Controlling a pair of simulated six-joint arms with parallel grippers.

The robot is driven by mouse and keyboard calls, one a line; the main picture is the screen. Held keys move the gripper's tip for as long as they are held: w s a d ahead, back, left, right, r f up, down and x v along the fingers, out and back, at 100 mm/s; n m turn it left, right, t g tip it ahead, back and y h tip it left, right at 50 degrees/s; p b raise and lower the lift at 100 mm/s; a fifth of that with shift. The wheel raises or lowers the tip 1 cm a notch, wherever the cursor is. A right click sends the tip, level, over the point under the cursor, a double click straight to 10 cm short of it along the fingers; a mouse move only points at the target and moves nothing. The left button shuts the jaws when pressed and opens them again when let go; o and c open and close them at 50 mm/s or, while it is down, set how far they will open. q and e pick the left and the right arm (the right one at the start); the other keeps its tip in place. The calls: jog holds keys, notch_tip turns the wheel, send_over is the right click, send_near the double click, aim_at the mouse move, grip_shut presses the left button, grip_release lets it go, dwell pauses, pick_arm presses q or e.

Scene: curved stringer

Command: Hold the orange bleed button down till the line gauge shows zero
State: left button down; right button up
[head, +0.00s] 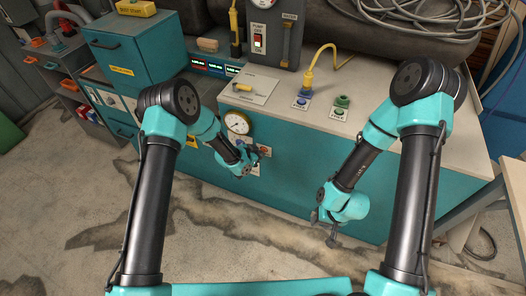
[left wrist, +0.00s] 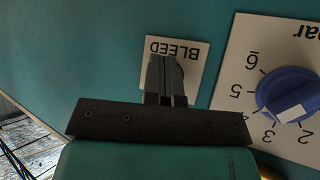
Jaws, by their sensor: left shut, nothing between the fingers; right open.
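My left gripper (head: 258,152) is at the front panel of the teal cabinet, just below and right of a round white-faced gauge (head: 237,123). In the left wrist view its fingers (left wrist: 167,78) are shut and empty, in front of the white BLEED plate (left wrist: 190,60). The orange button is not visible; the fingers cover the middle of the plate. I cannot tell whether they touch or press it. The gauge's needle is too small to read. My right gripper (head: 326,228) is open and empty, low in front of the cabinet's right part.
A blue knob (left wrist: 288,95) on a numbered white plate (left wrist: 238,92) sits right beside the BLEED plate in the left wrist view. The worktop (head: 380,118) carries a blue fitting (head: 301,102), a green fitting (head: 341,102) and a yellow hose (head: 310,70). The cracked floor in front is clear.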

pick_arm(q)
jog(key=shift+s+a, duration=0.3)
jog(key=shift+s, duration=0.4)
jog(key=shift+s, duration=0.1)
jog(key=shift+s+a, duration=0.35)
jog(key=shift+s, duration=0.4)
jog(key=shift+s+a, duration=0.4)
jog(key=shift+s, duration=0.3)
jog(key=shift+s+a, duration=0.35)
jog(key=shift+s, duration=0.4)
jog(key=s+a+n+g+y, duration=0.2)
jog(key=s+a+n, duration=0.4)
jog(key=s+a, duration=0.4)
jog(key=s+a+n+g+y, duration=0.3)
jog(key=s+a+n, duration=0.3)
jog(key=s+a, duration=0.5)
jog(key=s, duration=0.4)
jog(key=shift+s+n, duration=0.25)
jog(key=shift+n, duration=0.15)
